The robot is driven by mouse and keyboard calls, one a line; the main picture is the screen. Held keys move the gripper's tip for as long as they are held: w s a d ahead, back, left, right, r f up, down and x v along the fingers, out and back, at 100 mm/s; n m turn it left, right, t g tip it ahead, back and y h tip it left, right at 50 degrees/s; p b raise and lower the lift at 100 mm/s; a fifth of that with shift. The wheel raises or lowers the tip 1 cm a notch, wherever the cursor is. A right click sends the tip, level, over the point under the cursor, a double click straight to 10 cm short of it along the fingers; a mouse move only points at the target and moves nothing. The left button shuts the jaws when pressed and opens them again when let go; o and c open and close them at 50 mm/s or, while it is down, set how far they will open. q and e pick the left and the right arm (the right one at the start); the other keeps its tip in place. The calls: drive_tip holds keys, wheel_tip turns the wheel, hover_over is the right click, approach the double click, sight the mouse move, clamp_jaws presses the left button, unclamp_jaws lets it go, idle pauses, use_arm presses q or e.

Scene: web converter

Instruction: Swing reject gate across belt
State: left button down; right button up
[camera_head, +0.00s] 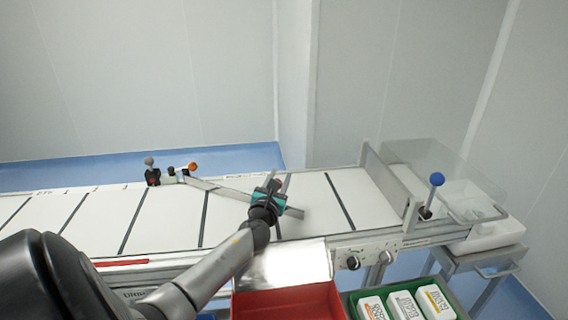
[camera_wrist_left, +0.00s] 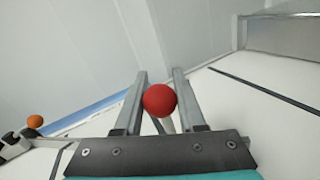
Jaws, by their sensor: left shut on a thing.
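The reject gate (camera_head: 226,190) is a grey bar. It runs from a pivot with an orange knob (camera_head: 193,167) at the belt's far edge, slanting across the white belt (camera_head: 165,215) toward the near right. My left gripper (camera_head: 277,184) is over the gate near its free end. In the left wrist view, the two fingers of my left gripper (camera_wrist_left: 160,80) are shut on a red ball knob (camera_wrist_left: 159,100). The gripper mostly hides this knob in the head view. My right gripper is not in view.
A blue-knobbed lever (camera_head: 437,179) and a clear-walled bin (camera_head: 470,200) stand at the belt's right end. In front are a red tray (camera_head: 290,303) and a green crate (camera_head: 455,300) with white packs. Dark lines cross the belt, and no products lie on it.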

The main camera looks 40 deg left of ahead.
use_arm(q)
drive_tip(key=s, duration=0.1)
drive_tip(key=s+m+h, duration=0.1)
drive_tip(key=s, duration=0.1)
drive_tip(key=s+d+h, duration=0.1)
drive_tip(key=shift+s+t+b, duration=0.3)
drive_tip(key=shift+t, duration=0.1)
drive_tip(key=shift+s+m, duration=0.2)
drive_tip(key=shift+m, duration=0.1)
drive_tip(key=shift+d+f+h, duration=0.1)
drive_tip(key=shift+h, duration=0.2)
drive_tip(key=shift+f, duration=0.1)
drive_tip(key=c, duration=0.9)
unclamp_jaws()
drive_tip(key=o, duration=0.3)
drive_tip(key=shift+s, duration=0.3)
drive_tip(key=shift+o, duration=0.4)
drive_tip(key=shift+w+d, duration=0.1)
drive_tip(key=shift+w, duration=0.05)
drive_tip(key=shift+d, duration=0.1)
